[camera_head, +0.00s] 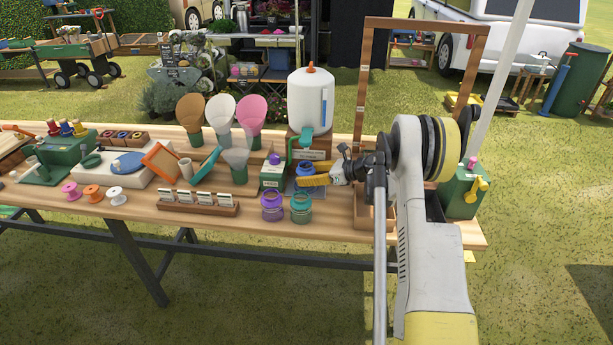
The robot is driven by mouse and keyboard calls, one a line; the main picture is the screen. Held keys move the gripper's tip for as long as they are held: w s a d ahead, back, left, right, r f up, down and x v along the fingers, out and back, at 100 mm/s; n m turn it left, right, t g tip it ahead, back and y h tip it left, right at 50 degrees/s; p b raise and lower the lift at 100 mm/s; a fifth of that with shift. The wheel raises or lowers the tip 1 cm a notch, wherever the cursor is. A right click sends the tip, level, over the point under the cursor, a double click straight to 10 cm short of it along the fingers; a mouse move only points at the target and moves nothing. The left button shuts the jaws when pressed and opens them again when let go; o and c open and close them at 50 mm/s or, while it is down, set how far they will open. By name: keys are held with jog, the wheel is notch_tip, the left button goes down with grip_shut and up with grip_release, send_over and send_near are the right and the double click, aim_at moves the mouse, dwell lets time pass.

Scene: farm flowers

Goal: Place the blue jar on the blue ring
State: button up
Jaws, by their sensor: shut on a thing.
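The blue jar (305,169) is small in the view, just in front of the white dispenser and right of a green box. My gripper (313,180) reaches in from the right, its yellow fingers at the jar's lower part. The fingers are shut on the jar and partly cover it. A dark bluish patch (291,187) shows just left of and below the fingers. I cannot tell if it is the blue ring; no ring is clearly visible. I cannot tell whether the jar touches the surface below.
A purple jar (271,207) and a teal jar (300,208) stand close in front. The green box (272,177) is to the left. The white dispenser (311,100) stands behind. A tall wooden frame (364,85) rises at the right. The wooden table (335,215) has free room near its front edge.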

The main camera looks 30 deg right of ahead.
jog(key=shift+f, duration=0.2)
jog(key=o, duration=1)
jog(key=shift+o, duration=0.2)
